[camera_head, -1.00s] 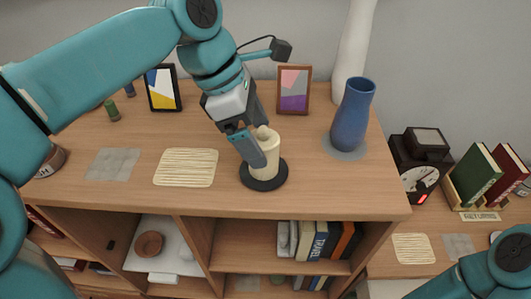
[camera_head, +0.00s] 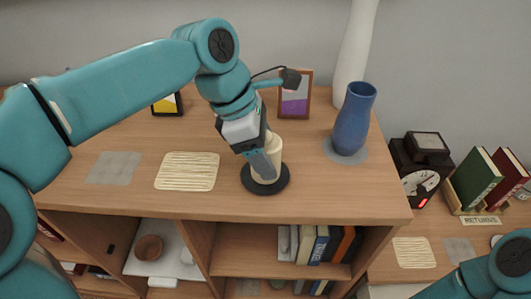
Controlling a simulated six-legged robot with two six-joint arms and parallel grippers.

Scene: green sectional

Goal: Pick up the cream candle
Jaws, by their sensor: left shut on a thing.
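The cream candle (camera_head: 275,150) stands upright on a round black coaster (camera_head: 265,190) on the wooden cabinet top, in the middle of the head view. My left gripper (camera_head: 262,164) reaches down to it from above and is shut on it. One finger covers the candle's front left side; the far finger is hidden. The candle's base appears to rest on the coaster, with no clear gap. My right arm shows at the bottom right, but its gripper is out of view.
A blue vase (camera_head: 354,118) stands on a grey mat (camera_head: 345,158) right of the candle. A picture frame (camera_head: 295,95) stands behind it. A striped mat (camera_head: 187,171) and a grey mat (camera_head: 114,167) lie left. The cabinet's front edge (camera_head: 230,213) is near.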

